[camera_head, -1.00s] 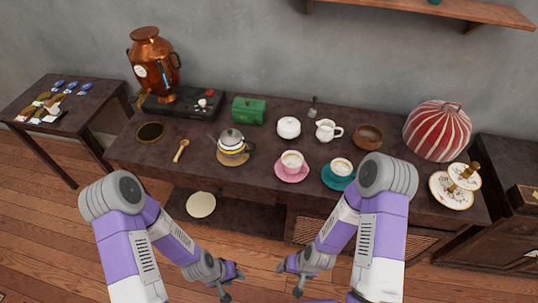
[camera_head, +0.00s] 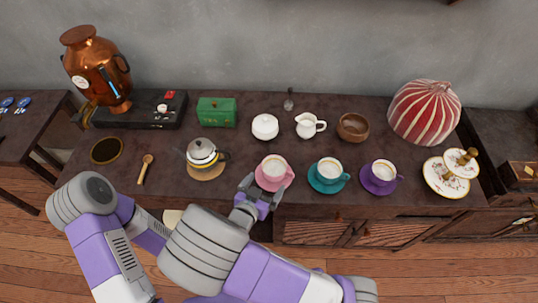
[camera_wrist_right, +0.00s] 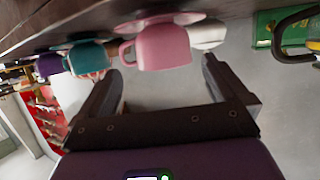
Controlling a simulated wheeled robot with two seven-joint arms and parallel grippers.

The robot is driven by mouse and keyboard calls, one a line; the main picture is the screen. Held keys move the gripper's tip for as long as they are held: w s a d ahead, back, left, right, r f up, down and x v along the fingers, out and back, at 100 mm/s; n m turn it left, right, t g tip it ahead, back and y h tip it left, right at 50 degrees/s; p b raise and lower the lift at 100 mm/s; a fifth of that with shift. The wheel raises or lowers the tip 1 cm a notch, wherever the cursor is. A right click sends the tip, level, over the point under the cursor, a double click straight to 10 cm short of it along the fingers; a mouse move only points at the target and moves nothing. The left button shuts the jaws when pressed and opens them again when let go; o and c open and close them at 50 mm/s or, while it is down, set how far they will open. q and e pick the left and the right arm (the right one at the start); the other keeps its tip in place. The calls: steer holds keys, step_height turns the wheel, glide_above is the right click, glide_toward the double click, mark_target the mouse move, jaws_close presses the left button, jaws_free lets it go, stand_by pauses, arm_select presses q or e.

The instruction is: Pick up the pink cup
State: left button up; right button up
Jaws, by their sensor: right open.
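The pink cup (camera_head: 275,166) stands upright on its pink saucer (camera_head: 262,184) near the table's front edge, its handle to the right. My right gripper (camera_head: 261,187) is open and empty at the front of the cup, close to the saucer. In the right wrist view, the pink cup (camera_wrist_right: 163,48) appears inverted just beyond the open fingertips of the right gripper (camera_wrist_right: 160,66), roughly between them. I cannot tell whether a finger touches it. My left arm shows at the left, but its gripper is out of sight.
A teal cup (camera_head: 328,169) and a purple cup (camera_head: 383,172) stand to the right. A teapot (camera_head: 201,153) is on the left. A white sugar bowl (camera_head: 265,126) and a creamer (camera_head: 307,126) stand behind. The dark table (camera_head: 240,149) has small gaps between things.

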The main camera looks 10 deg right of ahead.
mark_target(278, 161)
steer(key=shift+w+r, duration=0.3)
steer(key=shift+w, duration=0.05)
steer(key=shift+w+d, duration=0.1)
steer(key=shift+d, duration=0.1)
steer(key=b+x, duration=0.3)
steer(key=x, duration=0.2)
steer(key=shift+w+d+r, duration=0.1)
steer(key=shift+w, duration=0.1)
steer(key=shift+w+d, duration=0.2)
steer(key=shift+w, duration=0.15)
steer(key=c, duration=0.8)
